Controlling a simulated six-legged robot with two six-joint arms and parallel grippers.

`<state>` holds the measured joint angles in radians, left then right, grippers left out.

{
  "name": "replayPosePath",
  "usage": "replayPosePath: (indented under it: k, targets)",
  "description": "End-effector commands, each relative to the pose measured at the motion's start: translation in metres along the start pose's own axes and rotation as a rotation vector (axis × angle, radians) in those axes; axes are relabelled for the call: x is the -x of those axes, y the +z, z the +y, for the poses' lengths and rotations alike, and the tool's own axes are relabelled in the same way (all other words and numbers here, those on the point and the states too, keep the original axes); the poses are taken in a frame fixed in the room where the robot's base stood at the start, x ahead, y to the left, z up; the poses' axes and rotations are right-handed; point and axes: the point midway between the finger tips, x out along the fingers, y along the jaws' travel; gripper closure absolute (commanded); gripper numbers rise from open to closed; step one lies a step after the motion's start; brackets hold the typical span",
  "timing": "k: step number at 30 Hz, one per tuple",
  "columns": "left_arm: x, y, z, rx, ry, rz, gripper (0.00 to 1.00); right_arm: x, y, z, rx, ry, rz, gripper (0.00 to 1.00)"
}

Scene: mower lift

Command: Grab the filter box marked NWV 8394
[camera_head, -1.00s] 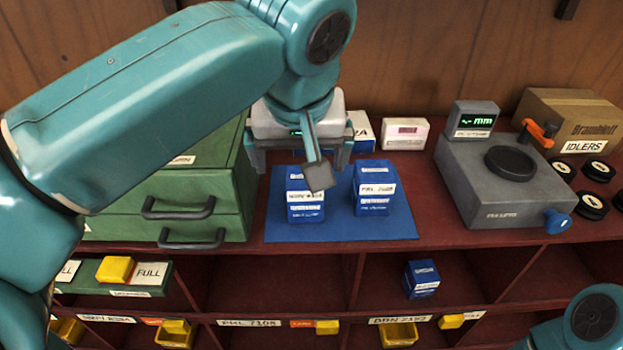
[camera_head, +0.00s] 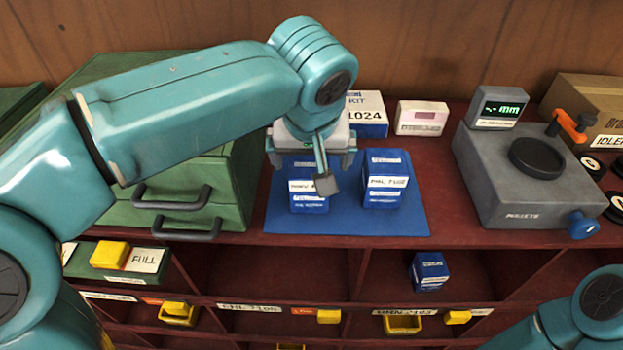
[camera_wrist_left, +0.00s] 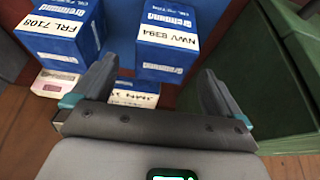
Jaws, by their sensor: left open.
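The filter box marked NWV 8394 (camera_head: 309,206) is blue with white labels and stands on the left part of a blue mat (camera_head: 400,222). In the left wrist view the box (camera_wrist_left: 172,62) shows its NWV 8394 label clearly, just beyond the fingers. My left gripper (camera_head: 311,160) is open and empty over the back of this box, partly hiding it. In the left wrist view my left gripper (camera_wrist_left: 158,70) has its fingers spread to either side of the box's near end. My right gripper is out of view; only part of that arm shows at lower right.
A similar blue box (camera_head: 383,196), labelled FRL 7108 in the wrist view (camera_wrist_left: 60,40), stands close beside. A green drawer cabinet (camera_head: 240,185) is at left, a grey gauge (camera_head: 500,185) at right. A white-and-blue box (camera_head: 368,128) is behind. Another blue box (camera_head: 429,270) sits on the shelf below.

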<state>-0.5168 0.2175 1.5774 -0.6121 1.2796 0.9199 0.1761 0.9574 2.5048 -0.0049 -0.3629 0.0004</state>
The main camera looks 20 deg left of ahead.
Motion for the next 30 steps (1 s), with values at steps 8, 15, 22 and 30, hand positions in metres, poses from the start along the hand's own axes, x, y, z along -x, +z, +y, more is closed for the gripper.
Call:
replayPosePath:
  k: [8, 15, 22, 30]
  targets:
    - [-0.027, -0.003, -0.001, -0.001, -0.003, -0.003, 0.00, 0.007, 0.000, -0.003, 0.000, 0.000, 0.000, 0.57]
    - [-0.060, -0.005, -0.001, -0.001, -0.002, -0.001, 0.00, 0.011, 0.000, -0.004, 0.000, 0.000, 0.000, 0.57]
    - [-0.062, -0.005, 0.000, -0.001, 0.001, 0.001, 0.00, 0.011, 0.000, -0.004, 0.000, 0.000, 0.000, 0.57]
    - [-0.062, -0.005, 0.000, -0.001, 0.000, 0.001, 0.66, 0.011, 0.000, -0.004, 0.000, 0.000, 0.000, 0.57]
